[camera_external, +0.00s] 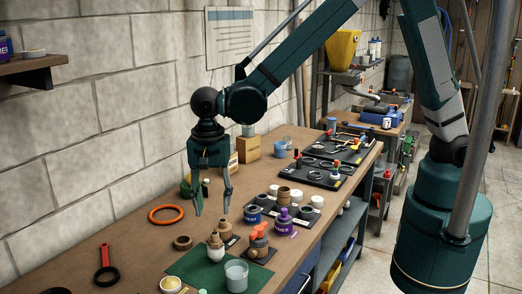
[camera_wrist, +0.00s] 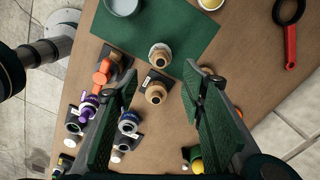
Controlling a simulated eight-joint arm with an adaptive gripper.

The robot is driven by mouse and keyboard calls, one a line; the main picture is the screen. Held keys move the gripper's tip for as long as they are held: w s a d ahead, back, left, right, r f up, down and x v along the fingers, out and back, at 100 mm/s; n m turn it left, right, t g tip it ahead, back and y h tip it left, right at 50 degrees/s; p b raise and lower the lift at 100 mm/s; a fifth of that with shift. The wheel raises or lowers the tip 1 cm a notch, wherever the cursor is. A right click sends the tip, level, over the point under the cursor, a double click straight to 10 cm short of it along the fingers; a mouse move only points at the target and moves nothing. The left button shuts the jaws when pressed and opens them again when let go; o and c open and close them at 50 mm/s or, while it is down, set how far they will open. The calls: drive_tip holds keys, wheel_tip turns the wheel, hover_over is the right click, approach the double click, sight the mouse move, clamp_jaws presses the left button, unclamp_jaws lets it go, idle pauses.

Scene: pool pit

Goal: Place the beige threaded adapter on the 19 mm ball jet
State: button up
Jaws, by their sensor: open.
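A pale beige fitting with a tan top (camera_external: 216,246) stands at the edge of the green mat; it also shows in the wrist view (camera_wrist: 160,56). A browner tan fitting (camera_external: 225,229) stands close behind it on a small black plate, and in the wrist view (camera_wrist: 156,92) its round opening faces me. I cannot tell for certain which is the beige threaded adapter and which the 19 mm ball jet. My gripper (camera_external: 212,210) is open, empty and pointing down above the bench near both fittings. In the wrist view, both fittings appear between its spread fingers (camera_wrist: 160,80).
The green mat (camera_external: 191,266) carries a clear cup (camera_external: 236,275).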

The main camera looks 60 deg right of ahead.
drive_tip(key=shift+r, duration=0.45)
drive_tip(key=shift+d, duration=0.1)
idle(0.6)
drive_tip(key=s+d+r+n+t+y, duration=0.1)
drive_tip(key=s+d+r+n+t, duration=0.15)
drive_tip(key=d+r, duration=0.75)
drive_tip(key=s+d+r+n+t, duration=0.1)
drive_tip(key=d+r+n, duration=0.35)
drive_tip(key=d, duration=0.95)
drive_tip(key=s+d+r+n+t, duration=0.2)
drive_tip(key=s+d, duration=0.5)
drive_tip(key=d, duration=0.3)
drive_tip(key=s+d+r+n+t+h, duration=0.1)
drive_tip(key=s+d+r+n, duration=0.1)
drive_tip(key=s+d, duration=0.6)
drive_tip(key=d+n, duration=0.1)
drive_tip(key=d, duration=0.1)
drive_tip(key=shift+d+t, duration=0.35)
drive_tip(key=shift+d, duration=0.05)
